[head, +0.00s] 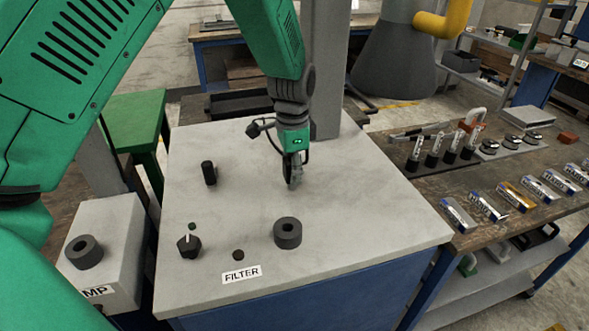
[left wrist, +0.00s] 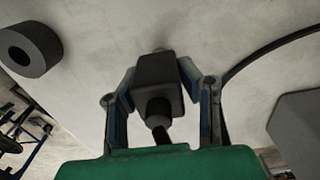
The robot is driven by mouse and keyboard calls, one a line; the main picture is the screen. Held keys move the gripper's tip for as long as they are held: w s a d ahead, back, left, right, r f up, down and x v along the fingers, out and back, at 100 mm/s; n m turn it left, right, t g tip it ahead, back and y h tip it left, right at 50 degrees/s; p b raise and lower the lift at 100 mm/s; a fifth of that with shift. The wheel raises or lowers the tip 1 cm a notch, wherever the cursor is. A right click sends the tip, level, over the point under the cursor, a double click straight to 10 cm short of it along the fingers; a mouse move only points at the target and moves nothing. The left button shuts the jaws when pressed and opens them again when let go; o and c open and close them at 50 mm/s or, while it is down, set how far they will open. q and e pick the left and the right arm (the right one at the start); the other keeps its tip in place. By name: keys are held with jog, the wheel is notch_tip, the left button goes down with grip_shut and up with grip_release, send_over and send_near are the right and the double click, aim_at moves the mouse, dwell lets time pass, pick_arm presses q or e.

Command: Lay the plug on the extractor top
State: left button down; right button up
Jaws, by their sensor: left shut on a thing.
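My left gripper (head: 293,183) points down over the middle of the pale grey extractor top (head: 350,200), the top of a blue cabinet. In the left wrist view its two fingers (left wrist: 160,95) are shut on the sides of the dark grey, block-shaped plug (left wrist: 158,82), which has a black cord end towards the camera. The plug's far tip is close to the pale surface; I cannot tell whether it touches. In the head view the plug is mostly hidden by the fingers. My right gripper is not in view.
On the top are a dark ring socket (head: 287,233), a black upright cylinder (head: 208,173), a knob (head: 189,245) and a FILTER label (head: 241,274). A grey box (head: 120,245) with another ring stands at left. A workbench (head: 480,190) with boxes and vials is at right. The top's right side is clear.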

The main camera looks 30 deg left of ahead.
pick_arm(q)
jog(key=c, duration=1.1)
grip_release()
jog(key=shift+a, duration=0.1)
jog(key=shift+a+f, duration=0.15)
jog(key=shift+a, duration=0.05)
jog(key=shift+w+d+r, duration=0.1)
jog(key=shift+d+r, duration=0.05)
jog(key=shift+r, duration=0.3)
notch_tip(320, 180, up, 12)
jog(key=shift+f, duration=0.25)
jog(key=shift+f, duration=0.1)
